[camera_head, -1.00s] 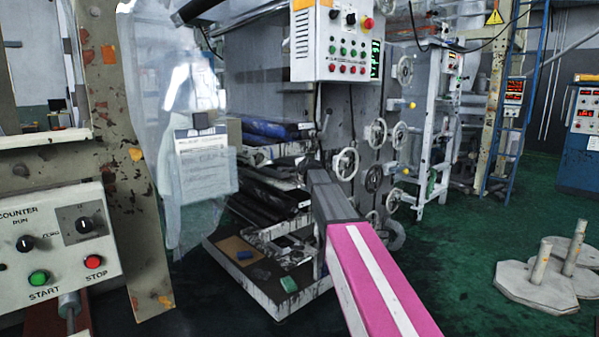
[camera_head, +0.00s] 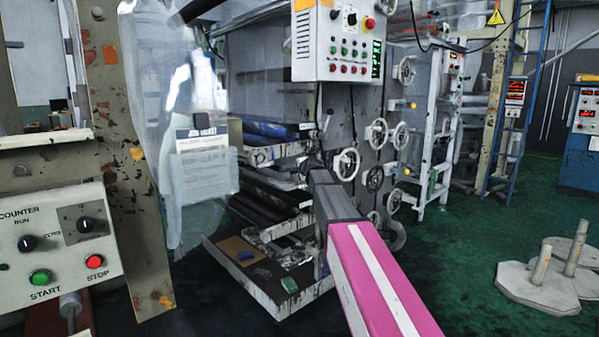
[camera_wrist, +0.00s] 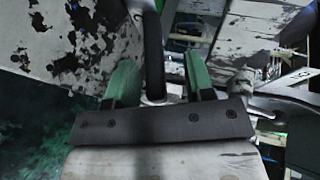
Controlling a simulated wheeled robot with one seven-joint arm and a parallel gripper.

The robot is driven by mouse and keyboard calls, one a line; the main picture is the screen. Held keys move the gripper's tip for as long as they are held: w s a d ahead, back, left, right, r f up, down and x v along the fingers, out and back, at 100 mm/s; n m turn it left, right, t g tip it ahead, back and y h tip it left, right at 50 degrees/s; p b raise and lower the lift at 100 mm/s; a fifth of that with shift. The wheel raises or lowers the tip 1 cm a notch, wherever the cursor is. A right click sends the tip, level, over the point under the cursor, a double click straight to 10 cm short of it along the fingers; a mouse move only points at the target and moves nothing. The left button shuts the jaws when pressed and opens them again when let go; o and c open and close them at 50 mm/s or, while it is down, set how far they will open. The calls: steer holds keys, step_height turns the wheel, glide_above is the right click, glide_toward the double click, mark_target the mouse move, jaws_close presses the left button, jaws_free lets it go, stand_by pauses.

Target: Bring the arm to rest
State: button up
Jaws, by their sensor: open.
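My arm, pink with a white stripe and a grey far section, reaches forward from the lower right in the head view, toward the machine (camera_head: 265,262) with rollers and handwheels. The arm hides my gripper in that view. In the wrist view my gripper (camera_wrist: 160,85) shows two green fingers standing well apart on a dark plate. A dark rod and a pale round part show between and beyond the fingers. I see nothing clamped in them, and I cannot tell whether they touch the machine.
The machine's open tray frame and a handwheel (camera_head: 346,163) lie close around my arm. A control box (camera_head: 337,45) hangs above. A start/stop panel (camera_head: 60,240) stands at left. Weights with posts (camera_head: 537,288) stand on the green floor at right. Floor between is clear.

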steer(key=v, duration=0.9)
steer(key=s+d+f+n+g, duration=0.1)
steer(key=s+f+n+g, duration=0.1)
steer(key=s+f, duration=0.55)
steer(key=s+f+n+g+h, duration=0.1)
steer(key=s+f+n+g, duration=0.25)
steer(key=f, duration=0.65)
steer(key=s+d+f+n+g, duration=0.1)
steer(key=s+f+n+g, duration=0.1)
steer(key=s+f, duration=0.55)
steer(key=s+d+f+n+g+h, duration=0.1)
steer(key=s+f+n+g, duration=0.2)
steer(key=s+f, duration=0.5)
steer(key=s+d+f+n+g+h, duration=0.1)
steer(key=s+d+f+n+g, duration=0.1)
steer(key=s+f, duration=0.6)
steer(key=s+n+g, duration=0.1)
steer(key=s, duration=0.2)
steer(key=shift+s+d+f, duration=0.25)
steer(key=shift+s+d, duration=0.05)
steer(key=shift+s, duration=0.05)
steer(key=shift+n+g, duration=0.25)
